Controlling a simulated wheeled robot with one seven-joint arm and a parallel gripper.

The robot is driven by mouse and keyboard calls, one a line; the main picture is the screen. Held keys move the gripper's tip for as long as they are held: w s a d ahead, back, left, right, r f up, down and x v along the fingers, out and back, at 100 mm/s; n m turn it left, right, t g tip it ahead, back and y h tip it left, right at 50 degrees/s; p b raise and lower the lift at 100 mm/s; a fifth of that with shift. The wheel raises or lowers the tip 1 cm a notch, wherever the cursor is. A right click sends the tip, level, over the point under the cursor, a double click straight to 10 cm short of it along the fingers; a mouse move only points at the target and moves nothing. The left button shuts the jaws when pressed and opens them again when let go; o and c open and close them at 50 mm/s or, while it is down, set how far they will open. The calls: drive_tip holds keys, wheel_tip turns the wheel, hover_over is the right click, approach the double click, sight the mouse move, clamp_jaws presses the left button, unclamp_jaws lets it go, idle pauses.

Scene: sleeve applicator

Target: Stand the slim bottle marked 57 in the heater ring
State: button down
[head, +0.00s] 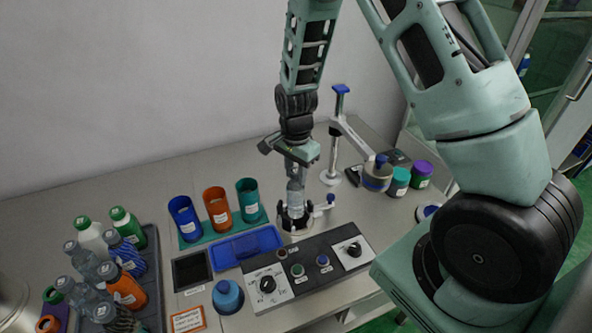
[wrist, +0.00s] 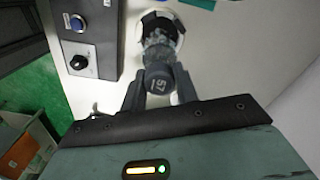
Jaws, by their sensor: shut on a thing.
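The slim clear bottle (head: 295,201) stands upright over the heater ring (head: 283,222), with its lower end at the ring's opening. In the wrist view the bottle's grey cap (wrist: 160,82) reads 57. My gripper (head: 296,178) is shut on the bottle near its cap, one finger on each side; it also shows in the wrist view (wrist: 158,90). The ring (wrist: 152,20) appears beyond the bottle there, white with dark pads inside. Whether the bottle's base rests on the ring's floor is hidden.
A control panel (head: 318,268) with knobs lies in front of the ring. Blue, orange and teal cups (head: 217,208) stand to the left, behind a blue tray (head: 232,249). A dark tray (head: 150,300) of several bottles is farther left. A post with an arm (head: 336,130) stands behind right.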

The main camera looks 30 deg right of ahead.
drive_tip(key=shift+f+b, duration=0.8)
drive_tip(key=shift+f, duration=0.55)
drive_tip(key=c, duration=0.5)
unclamp_jaws()
drive_tip(key=shift+r, duration=0.15)
drive_tip(key=shift+r+p, duration=3.75)
drive_tip(key=shift+r, duration=0.65)
